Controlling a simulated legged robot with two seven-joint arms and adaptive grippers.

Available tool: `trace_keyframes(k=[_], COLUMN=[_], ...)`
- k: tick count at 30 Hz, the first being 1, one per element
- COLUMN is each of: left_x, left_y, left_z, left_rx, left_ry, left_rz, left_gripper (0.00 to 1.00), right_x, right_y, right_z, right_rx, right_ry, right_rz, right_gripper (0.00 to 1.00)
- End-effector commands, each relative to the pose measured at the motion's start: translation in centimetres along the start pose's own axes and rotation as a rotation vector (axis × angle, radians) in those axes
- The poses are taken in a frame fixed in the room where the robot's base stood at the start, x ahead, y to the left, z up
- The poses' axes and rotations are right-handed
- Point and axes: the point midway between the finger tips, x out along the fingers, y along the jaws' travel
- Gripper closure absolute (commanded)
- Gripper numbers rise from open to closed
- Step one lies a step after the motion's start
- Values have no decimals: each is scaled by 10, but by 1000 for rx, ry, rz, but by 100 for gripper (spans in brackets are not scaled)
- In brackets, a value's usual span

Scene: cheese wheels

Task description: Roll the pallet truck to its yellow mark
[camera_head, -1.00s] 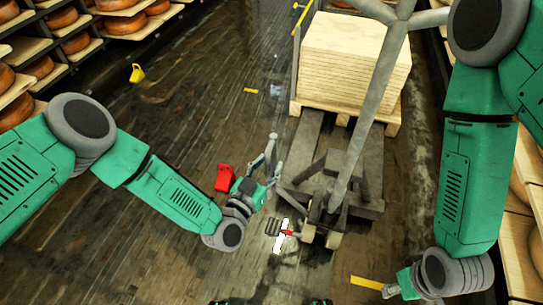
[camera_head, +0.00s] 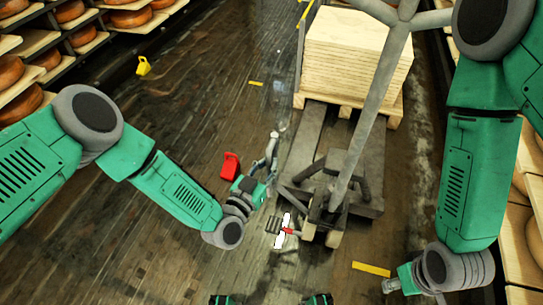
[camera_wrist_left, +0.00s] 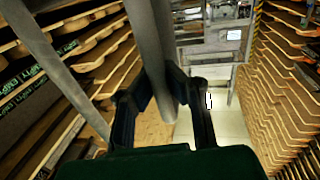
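The grey pallet truck (camera_head: 330,190) stands right of centre in the head view. Its forks reach under a loaded pallet, and its long handle (camera_head: 375,105) rises toward the top of the picture. My left gripper (camera_head: 273,146) is left of the truck and appears apart from the long handle there. In the left wrist view its dark fingers (camera_wrist_left: 165,100) lie either side of a grey pole (camera_wrist_left: 156,45); whether they grip it is unclear. My right gripper (camera_head: 389,286) is low right, its fingers mostly hidden. A yellow floor mark (camera_head: 371,268) lies near it, below the truck.
A pale wooden stack (camera_head: 355,55) rests on the pallet. A red can (camera_head: 230,165) stands left of my left gripper, with a yellow bucket (camera_head: 143,65) farther back. A small yellow strip (camera_head: 256,83) lies on the floor. Cheese shelves line both sides.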

Motion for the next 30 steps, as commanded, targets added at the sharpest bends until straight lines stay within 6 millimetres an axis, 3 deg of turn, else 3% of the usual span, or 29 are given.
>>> trace_keyframes(k=[5,8,9,20,23,30], left_x=[8,11,11,4,-7,-56], left_y=[-3,-4,-4,-3,-2,1], left_z=[-2,-2,-2,-3,-3,-2], left_rx=[5,8,9,4,3,7], left_ry=[4,5,5,7,6,0], left_rz=[-10,-15,-15,-10,-9,-9], left_gripper=[100,70,66,66,66,66], right_x=[1,0,0,-1,-1,0], right_y=[0,0,0,-1,-1,0], right_z=[0,-1,-2,0,0,1], right_rx=[0,-2,-2,0,0,-1], right_ry=[-1,2,3,4,5,4], right_rz=[-1,0,0,3,3,0], right_gripper=[60,60,60,60,60,60])
